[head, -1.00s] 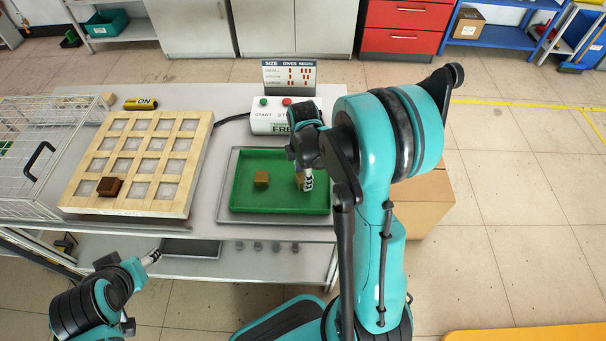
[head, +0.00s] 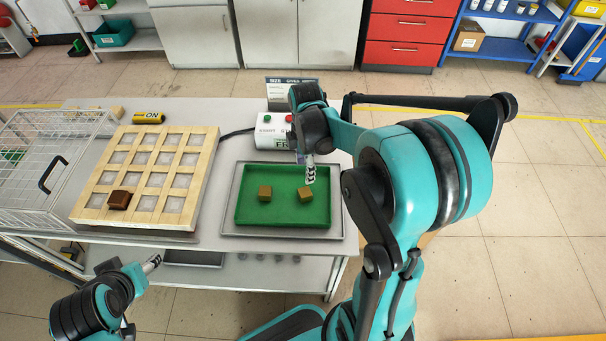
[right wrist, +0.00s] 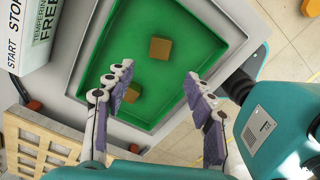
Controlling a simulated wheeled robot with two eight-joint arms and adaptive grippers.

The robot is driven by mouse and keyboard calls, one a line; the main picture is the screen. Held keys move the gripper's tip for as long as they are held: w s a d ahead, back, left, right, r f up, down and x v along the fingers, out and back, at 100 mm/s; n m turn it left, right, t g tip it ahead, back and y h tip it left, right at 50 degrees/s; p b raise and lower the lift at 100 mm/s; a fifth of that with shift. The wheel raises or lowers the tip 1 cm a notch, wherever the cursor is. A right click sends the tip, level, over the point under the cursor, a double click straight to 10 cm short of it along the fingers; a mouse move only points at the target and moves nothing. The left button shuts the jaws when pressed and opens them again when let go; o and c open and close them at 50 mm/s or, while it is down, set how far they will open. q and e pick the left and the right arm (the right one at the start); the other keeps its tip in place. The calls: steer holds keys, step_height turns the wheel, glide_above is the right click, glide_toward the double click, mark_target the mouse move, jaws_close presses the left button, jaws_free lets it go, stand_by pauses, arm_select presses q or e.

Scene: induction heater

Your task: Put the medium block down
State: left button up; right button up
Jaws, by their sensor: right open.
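Two brown blocks lie in the green tray (head: 260,211): a left block (head: 264,193) and a slightly turned right block (head: 305,195). I cannot tell by size which is the medium one. Both also show in the right wrist view, one farther out (right wrist: 160,48) and one (right wrist: 132,92) partly behind a finger. My right gripper (head: 311,172) is above the tray by the right block. In the right wrist view the gripper (right wrist: 157,82) has its fingers wide apart and nothing between them. My left gripper (head: 152,263) is low in front of the table; its finger gap is unclear.
A wooden grid (head: 134,212) with a dark brown block (head: 119,200) in a front cell lies left of the tray. A wire basket (head: 28,195) stands at the far left. A white control box (head: 270,131) with green and red buttons stands behind the tray.

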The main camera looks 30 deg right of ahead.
steer(key=s+a+r+m+t, duration=0.7)
steer(key=s+a+m, duration=0.3)
steer(key=m, duration=0.6)
steer(key=shift+s+a+r, duration=0.3)
steer(key=shift+s+r, duration=0.1)
steer(key=shift+s, duration=0.15)
